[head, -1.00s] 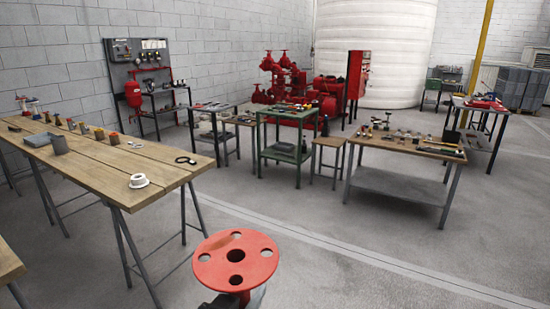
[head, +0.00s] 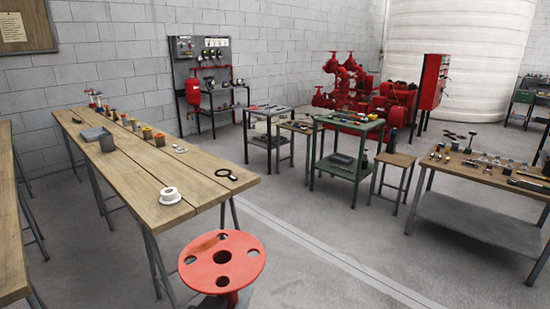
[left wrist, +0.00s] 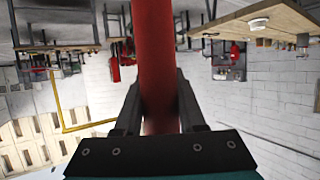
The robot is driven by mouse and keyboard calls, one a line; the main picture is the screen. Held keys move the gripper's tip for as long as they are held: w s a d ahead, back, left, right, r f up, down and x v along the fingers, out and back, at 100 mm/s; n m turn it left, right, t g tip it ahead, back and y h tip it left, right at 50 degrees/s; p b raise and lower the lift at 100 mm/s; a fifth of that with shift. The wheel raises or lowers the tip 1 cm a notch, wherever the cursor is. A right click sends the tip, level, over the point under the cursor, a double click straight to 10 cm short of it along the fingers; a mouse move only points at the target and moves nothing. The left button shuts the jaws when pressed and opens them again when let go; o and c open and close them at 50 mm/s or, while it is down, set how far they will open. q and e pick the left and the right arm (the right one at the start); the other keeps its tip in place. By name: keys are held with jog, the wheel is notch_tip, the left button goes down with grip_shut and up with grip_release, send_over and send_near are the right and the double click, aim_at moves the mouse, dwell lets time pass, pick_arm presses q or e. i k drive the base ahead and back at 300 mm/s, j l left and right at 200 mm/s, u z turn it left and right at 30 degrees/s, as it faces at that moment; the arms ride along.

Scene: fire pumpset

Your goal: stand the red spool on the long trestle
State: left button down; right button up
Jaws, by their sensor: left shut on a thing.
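The red spool (head: 222,263) is at the bottom middle of the head view, its round, holed flange facing up. Its red barrel (left wrist: 157,60) runs between the fingers of my left gripper (left wrist: 157,100) in the left wrist view. The left gripper is shut on it and holds it roughly upright. In the head view the gripper is hidden below the flange. The long wooden-topped trestle (head: 150,178) stands to the left, beyond the spool. My right gripper is not in view.
On the trestle, a white tape roll (head: 169,196) and a magnifier (head: 226,174) lie near its close end. Another wooden table (head: 10,240) is at the far left. A green table (head: 345,126) stands beyond.

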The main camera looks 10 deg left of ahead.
aim_at(195, 167)
jog(key=i+l+u, duration=0.1)
jog(key=i+u, duration=0.3)
jog(key=i, duration=0.65)
jog(key=i+l+u, duration=0.1)
jog(key=i+u, duration=0.35)
jog(key=i, duration=0.6)
jog(key=i+u, duration=0.35)
jog(key=i, duration=0.95)
